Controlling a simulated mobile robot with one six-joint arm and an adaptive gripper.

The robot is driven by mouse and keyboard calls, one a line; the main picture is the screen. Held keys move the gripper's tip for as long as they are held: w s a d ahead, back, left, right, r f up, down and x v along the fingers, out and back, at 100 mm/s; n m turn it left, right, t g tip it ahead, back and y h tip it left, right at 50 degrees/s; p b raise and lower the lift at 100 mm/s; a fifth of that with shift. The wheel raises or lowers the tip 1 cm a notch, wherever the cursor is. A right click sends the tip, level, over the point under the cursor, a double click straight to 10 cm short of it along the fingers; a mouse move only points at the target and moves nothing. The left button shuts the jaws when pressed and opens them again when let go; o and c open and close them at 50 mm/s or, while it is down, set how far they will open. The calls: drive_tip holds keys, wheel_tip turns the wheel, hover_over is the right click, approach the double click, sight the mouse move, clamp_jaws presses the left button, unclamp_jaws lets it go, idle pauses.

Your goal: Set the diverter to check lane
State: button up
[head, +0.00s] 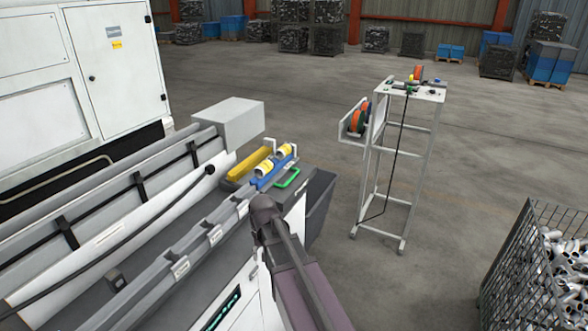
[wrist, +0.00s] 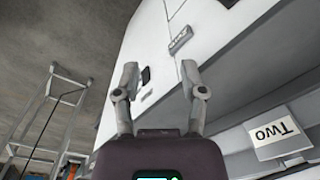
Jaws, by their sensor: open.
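In the wrist view my gripper (wrist: 159,72) is open and empty, its two fingers spread toward a white cabinet face (wrist: 155,50). A small black part (wrist: 145,75) shows on that face between the fingers; I cannot tell what it is. In the head view my arm hides the gripper.
Long grey rails (head: 165,268) run along the machine at left.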

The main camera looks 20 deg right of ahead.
drive_tip(key=w+d+r+m+p, duration=0.2)
drive_tip(key=w+d+r+p, duration=0.25)
drive_tip(key=w, duration=0.35)
drive_tip(key=w+d+r+m+p, duration=0.25)
drive_tip(key=w+d+r, duration=0.3)
drive_tip(key=w, duration=0.35)
wheel_tip(320, 180, up, 7)
drive_tip(key=m+t+y+p, duration=0.15)
drive_tip(key=m+p, duration=0.25)
drive_tip(key=p, duration=0.5)
hover_over(292, 177)
drive_tip(key=s+d, duration=0.2)
drive_tip(key=shift+a+r+n+h, duration=0.1)
drive_tip(key=shift+r+n+h, duration=0.05)
drive_tip(key=shift+n+h, duration=0.1)
drive_tip(key=shift+f+b, duration=0.2)
drive_tip(key=shift+b, duration=0.2)
drive_tip(key=f+b, duration=0.4)
drive_tip(key=w+a+f+b, duration=0.1)
drive_tip(key=f+b, duration=0.3)
drive_tip(key=w+f+b, duration=0.1)
drive_tip(key=f+b, duration=0.4)
drive_tip(key=shift+a+f, duration=0.1)
drive_tip(key=shift+a, duration=0.25)
drive_tip(key=shift+c, duration=0.2)
clamp_jaws()
